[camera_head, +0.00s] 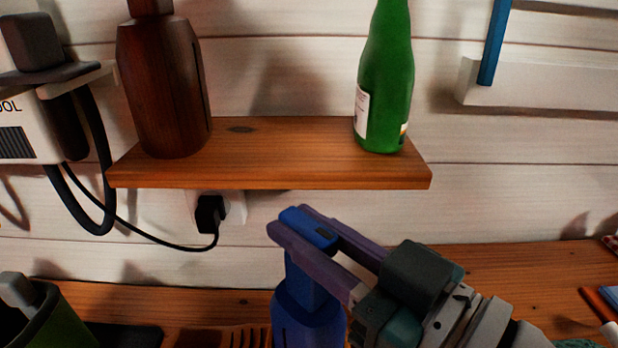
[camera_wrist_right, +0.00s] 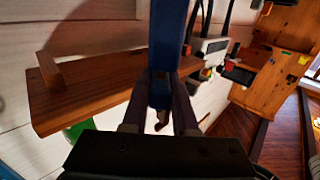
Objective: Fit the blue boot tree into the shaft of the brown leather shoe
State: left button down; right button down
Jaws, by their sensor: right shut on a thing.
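The blue boot tree (camera_head: 308,310) is upright at the bottom middle of the head view, its lower part cut off by the frame edge. My right gripper (camera_head: 291,220) comes in from the lower right and is shut on the narrow top of the boot tree, with one purple finger on each side. In the right wrist view, the blue boot tree (camera_wrist_right: 168,45) stands between the fingers (camera_wrist_right: 160,105). I cannot make out the brown leather shoe in either view. My left gripper is not in view.
A wall shelf (camera_head: 270,160) above the gripper carries a dark brown bottle-shaped thing (camera_head: 165,90) and a green bottle (camera_head: 384,90). A plug (camera_head: 210,214) with a black cable is below it. A dark green thing (camera_head: 45,320) stands lower left. The wooden surface (camera_head: 500,275) has bare room at right.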

jog(key=shift+w+r, duration=0.1)
jog(key=shift+w, duration=0.75)
jog(key=shift+f, duration=0.4)
jog(key=c, duration=0.7)
grip_release()
